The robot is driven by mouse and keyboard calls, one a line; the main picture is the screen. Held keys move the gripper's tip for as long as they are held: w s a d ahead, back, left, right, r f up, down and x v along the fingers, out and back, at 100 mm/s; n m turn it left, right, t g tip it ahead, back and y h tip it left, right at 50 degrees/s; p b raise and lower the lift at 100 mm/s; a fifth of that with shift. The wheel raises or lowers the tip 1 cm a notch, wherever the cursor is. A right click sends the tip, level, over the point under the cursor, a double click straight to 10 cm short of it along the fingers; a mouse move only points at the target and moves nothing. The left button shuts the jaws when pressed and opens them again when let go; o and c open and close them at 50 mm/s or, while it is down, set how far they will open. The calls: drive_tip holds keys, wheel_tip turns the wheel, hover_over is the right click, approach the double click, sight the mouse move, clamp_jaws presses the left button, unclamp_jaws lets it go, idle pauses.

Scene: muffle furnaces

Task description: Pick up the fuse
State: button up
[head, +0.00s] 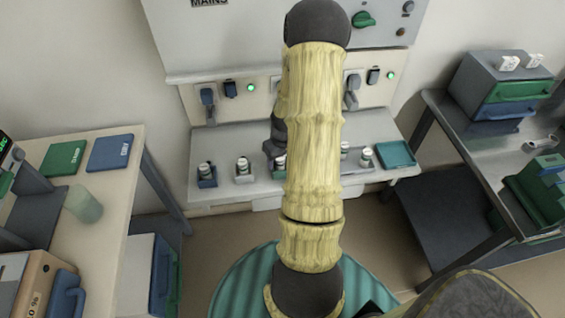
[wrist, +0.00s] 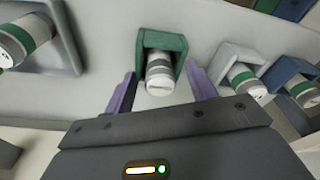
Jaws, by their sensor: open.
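Several fuses stand in a row on the shelf below the panel. In the wrist view, a white fuse with a grey band (wrist: 160,70) sits in a green holder (wrist: 178,43). My gripper (wrist: 160,86) is open, with its two purple fingers on either side of this fuse and holder, apart from the fuse. Other fuses with green bands show to the left (wrist: 22,40) and right (wrist: 243,78). In the head view, my arm covers the middle of the row and hides my gripper; fuses show at the left (head: 243,164) and right (head: 367,153).
A teal tray (head: 396,154) lies at the shelf's right end. A panel with switches and green lights (head: 250,87) rises behind the row. A side table with a green pad (head: 63,159) and blue pad (head: 110,153) is at left. A metal bench (head: 450,125) is at right.

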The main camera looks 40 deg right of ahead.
drive_tip(key=c, duration=1.1)
wheel_tip(320, 180, up, 10)
drive_tip(key=shift+r+p, duration=0.1)
drive_tip(key=shift+p, duration=0.5)
